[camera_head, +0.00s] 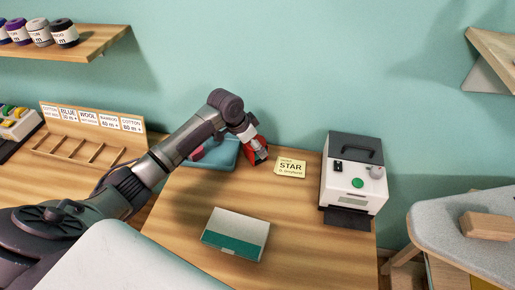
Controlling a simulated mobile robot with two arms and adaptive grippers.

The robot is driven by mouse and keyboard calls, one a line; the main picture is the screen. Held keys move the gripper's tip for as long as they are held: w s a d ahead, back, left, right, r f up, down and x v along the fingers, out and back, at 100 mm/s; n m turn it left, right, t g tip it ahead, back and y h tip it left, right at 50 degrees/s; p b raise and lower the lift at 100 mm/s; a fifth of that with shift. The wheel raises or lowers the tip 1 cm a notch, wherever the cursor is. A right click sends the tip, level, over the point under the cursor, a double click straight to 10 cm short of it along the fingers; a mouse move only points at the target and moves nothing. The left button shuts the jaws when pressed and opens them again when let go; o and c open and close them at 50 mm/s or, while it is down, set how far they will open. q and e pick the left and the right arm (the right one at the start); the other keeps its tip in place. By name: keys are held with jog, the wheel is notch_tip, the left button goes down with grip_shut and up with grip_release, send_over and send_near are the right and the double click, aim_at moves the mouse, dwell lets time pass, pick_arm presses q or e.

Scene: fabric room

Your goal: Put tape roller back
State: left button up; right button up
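My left arm comes in from the left and reaches over the wooden table. Its gripper (250,139) is at a red and dark object (258,153), which looks like the tape roller, by the right edge of a teal tray or pad (226,157). The object is tilted. The fingers are small and overlap it, so I cannot tell whether they are closed on it. A pinkish-red thing (196,153) on the teal tray is partly hidden behind my arm. My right gripper is not in view.
A yellow STAR card (290,168) lies right of the red object. A white and black machine (353,175) stands at the table's right. A white and teal box (236,234) lies in front. A wooden rack (90,148) is at left. The table between box and card is clear.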

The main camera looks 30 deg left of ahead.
pick_arm(q)
jog(key=v, duration=0.8)
jog(key=shift+r, duration=0.35)
jog(key=shift+s+a, duration=0.1)
jog(key=shift+s, duration=0.05)
